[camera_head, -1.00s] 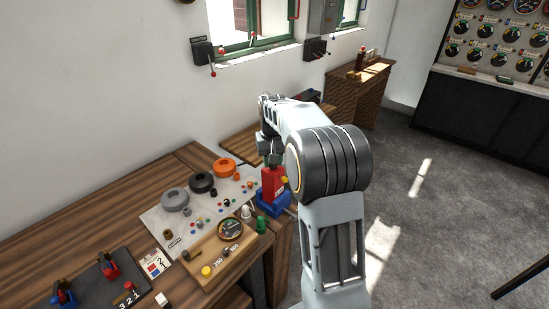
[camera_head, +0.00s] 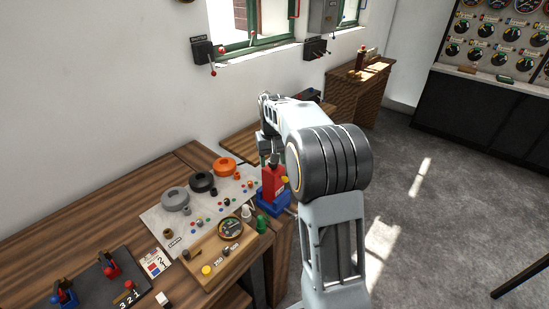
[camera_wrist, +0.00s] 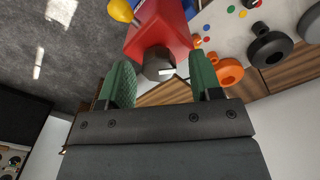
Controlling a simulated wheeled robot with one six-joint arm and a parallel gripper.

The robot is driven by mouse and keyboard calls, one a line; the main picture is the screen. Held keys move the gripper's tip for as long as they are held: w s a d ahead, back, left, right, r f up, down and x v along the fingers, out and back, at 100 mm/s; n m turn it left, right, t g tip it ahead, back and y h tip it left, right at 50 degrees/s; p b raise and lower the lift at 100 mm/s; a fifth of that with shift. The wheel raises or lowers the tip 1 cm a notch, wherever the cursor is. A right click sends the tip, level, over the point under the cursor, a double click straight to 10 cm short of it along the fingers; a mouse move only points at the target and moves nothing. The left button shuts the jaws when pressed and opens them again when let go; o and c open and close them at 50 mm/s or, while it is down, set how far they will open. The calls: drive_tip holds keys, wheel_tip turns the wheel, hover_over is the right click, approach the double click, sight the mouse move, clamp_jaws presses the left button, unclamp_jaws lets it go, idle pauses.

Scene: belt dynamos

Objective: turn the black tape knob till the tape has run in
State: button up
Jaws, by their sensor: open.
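The black tape knob (camera_wrist: 158,64) with a white mark sits on the end of a red box (camera_wrist: 160,28) in the wrist view. My gripper (camera_wrist: 163,82) is open, with one green finger on each side of the knob and a gap visible at both sides. In the head view the red box (camera_head: 273,184) stands in a blue base (camera_head: 272,205), with my gripper (camera_head: 271,157) just above it. The knob is hidden or too small to tell there. I cannot make out the tape.
A yellow knob (camera_wrist: 121,10) sticks out beside the red box. A wooden board with a round meter (camera_head: 231,228) stands in front.

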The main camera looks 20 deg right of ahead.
drive_tip(key=shift+r, duration=0.15)
drive_tip(key=shift+r, duration=0.4)
wheel_tip(320, 180, up, 13)
drive_tip(key=shift+f, duration=0.15)
idle(0.4)
